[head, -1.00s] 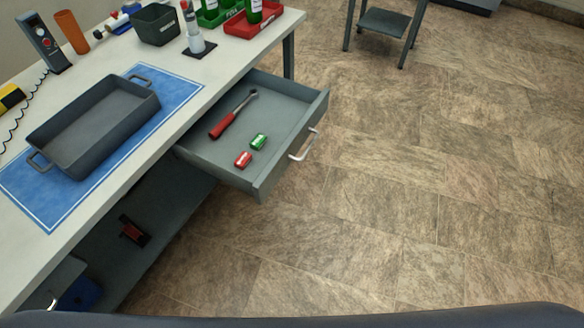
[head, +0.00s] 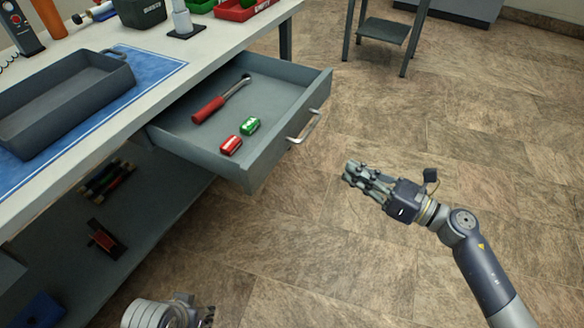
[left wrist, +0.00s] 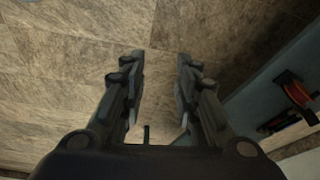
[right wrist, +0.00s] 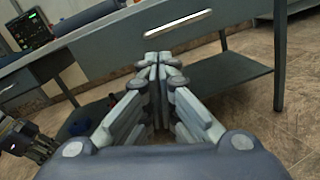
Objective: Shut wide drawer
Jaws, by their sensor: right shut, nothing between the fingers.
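The wide grey drawer (head: 262,166) stands pulled out from under the workbench in the head view. Its silver bar handle (head: 304,127) is on the front panel. My right gripper (head: 352,173) is shut and empty, in front of the drawer and apart from the handle. In the right wrist view, the closed fingers (right wrist: 160,60) point toward the drawer front (right wrist: 225,17), with the handle (right wrist: 178,22) above the fingertips. My left gripper (left wrist: 160,62) is open and empty over the floor in the left wrist view; only part of that arm shows at the head view's bottom edge.
A red-handled tool (head: 220,100), a green piece (head: 250,126) and a red piece (head: 231,145) lie in the drawer. The workbench (head: 150,103) carries a grey tray (head: 115,80). The floor right of the drawer is clear.

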